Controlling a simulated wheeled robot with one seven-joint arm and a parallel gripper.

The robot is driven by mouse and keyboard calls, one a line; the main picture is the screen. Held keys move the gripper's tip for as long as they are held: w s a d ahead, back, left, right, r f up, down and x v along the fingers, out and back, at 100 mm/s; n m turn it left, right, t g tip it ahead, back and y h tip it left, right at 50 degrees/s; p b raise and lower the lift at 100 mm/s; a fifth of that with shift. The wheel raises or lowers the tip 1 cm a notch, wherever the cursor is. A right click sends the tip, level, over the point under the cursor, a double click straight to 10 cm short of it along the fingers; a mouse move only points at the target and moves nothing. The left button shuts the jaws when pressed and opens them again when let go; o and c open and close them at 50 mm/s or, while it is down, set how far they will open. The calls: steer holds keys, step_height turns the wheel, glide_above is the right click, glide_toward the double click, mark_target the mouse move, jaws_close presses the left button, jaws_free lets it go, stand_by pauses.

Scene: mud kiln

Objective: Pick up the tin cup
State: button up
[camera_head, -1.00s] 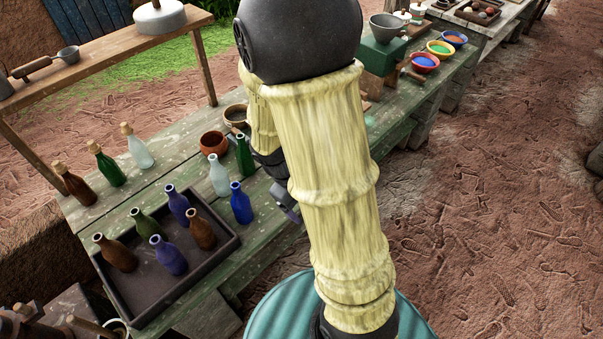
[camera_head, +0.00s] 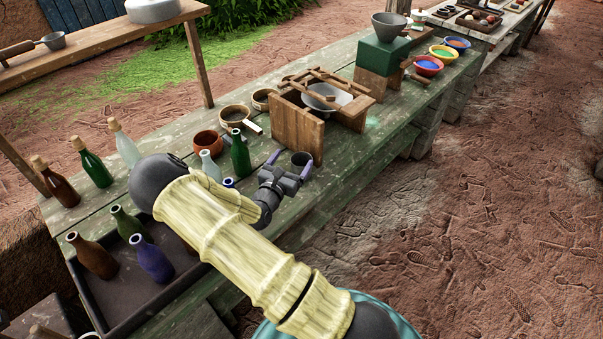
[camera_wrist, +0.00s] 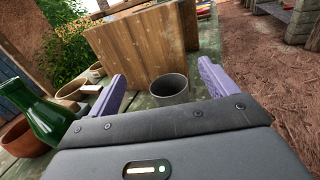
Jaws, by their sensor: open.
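The tin cup (camera_head: 302,160) is a small grey metal cup standing upright on the green plank table (camera_head: 335,188). It also shows in the wrist view (camera_wrist: 170,89), open mouth up, just beyond and between the two fingers. My gripper (camera_head: 289,163) is open, with its purple fingertips spread on either side of the cup in the head view. In the wrist view my gripper (camera_wrist: 162,92) holds nothing, and the cup lies nearer the middle of the gap. I cannot tell whether a finger touches it.
A wooden board stand (camera_head: 298,127) with a metal bowl (camera_head: 327,97) stands right behind the cup. A green bottle (camera_head: 240,154) and a terracotta pot (camera_head: 208,143) are to the left. Bottles in a dark tray (camera_head: 120,280) are nearer. The tabletop right of the cup is clear.

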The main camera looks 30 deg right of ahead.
stand_by(0.3)
glide_toward(305, 159)
steer(key=shift+s+f, duration=0.1)
steer(key=shift+w+d+r+p, duration=0.2)
steer(key=shift+w+d+p, duration=0.1)
steer(key=shift+w, duration=0.05)
steer(key=shift+d, duration=0.1)
steer(key=p+x, duration=0.1)
steer(key=x, duration=0.5)
steer(key=shift+w+d, duration=0.1)
steer(key=shift+w, duration=0.05)
steer(key=shift+c, duration=0.3)
steer(key=c, duration=1)
